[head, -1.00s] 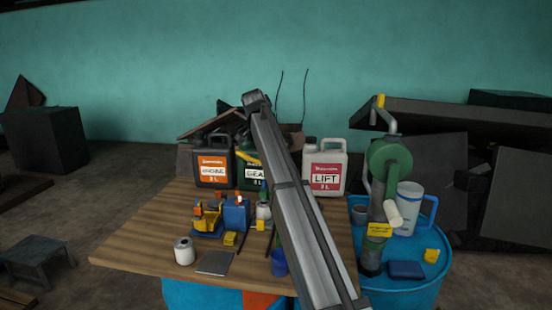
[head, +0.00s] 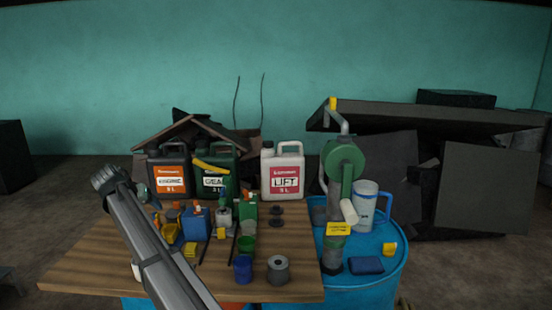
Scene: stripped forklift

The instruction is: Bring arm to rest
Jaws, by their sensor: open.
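My arm (head: 150,240) reaches up from the bottom edge of the head view and leans to the left, over the left part of the wooden table. Its visible upper end stands in front of the left side of the table, near the black ENGINE can (head: 169,178). I cannot make out my gripper or its fingertips in this view. I see nothing held by the arm.
The wooden table (head: 100,270) carries the green GEAR can (head: 215,180), the white LIFT can (head: 283,172), a grey roll (head: 278,269) and several small items. A blue drum (head: 385,280) at right bears a green hand pump (head: 343,160) and a jug (head: 366,203).

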